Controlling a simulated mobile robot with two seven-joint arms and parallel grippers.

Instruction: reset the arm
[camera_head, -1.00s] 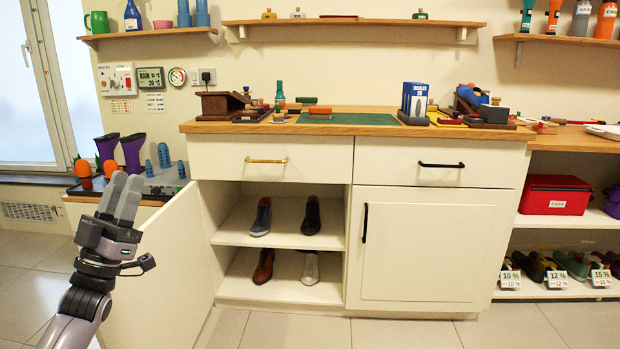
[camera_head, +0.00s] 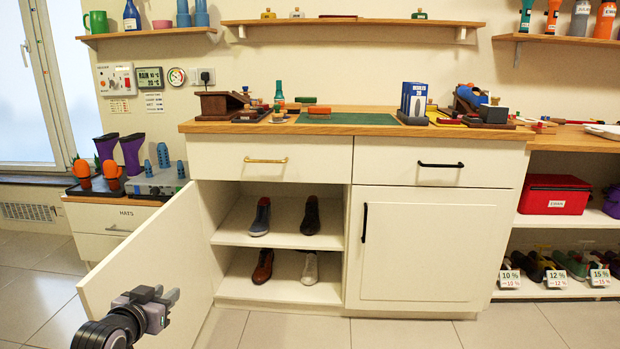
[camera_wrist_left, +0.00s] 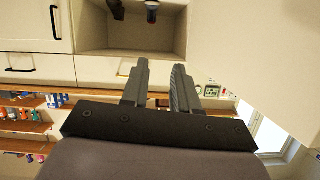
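My left gripper (camera_head: 168,298) is low at the left in the head view, in front of the open cabinet door (camera_head: 155,255). In the left wrist view its two fingers (camera_wrist_left: 162,70) stand apart with nothing between them, so it is open and empty. The left wrist view is upside down and shows the open cubby (camera_wrist_left: 120,38) beyond the fingers. My right gripper is in neither view.
Dark shoes (camera_head: 261,217) and other shoes stand on two levels inside the open cabinet. The right cabinet door (camera_head: 425,250) is shut. A low hat drawer unit (camera_head: 105,218) stands behind the open door. The floor (camera_head: 270,330) in front is clear.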

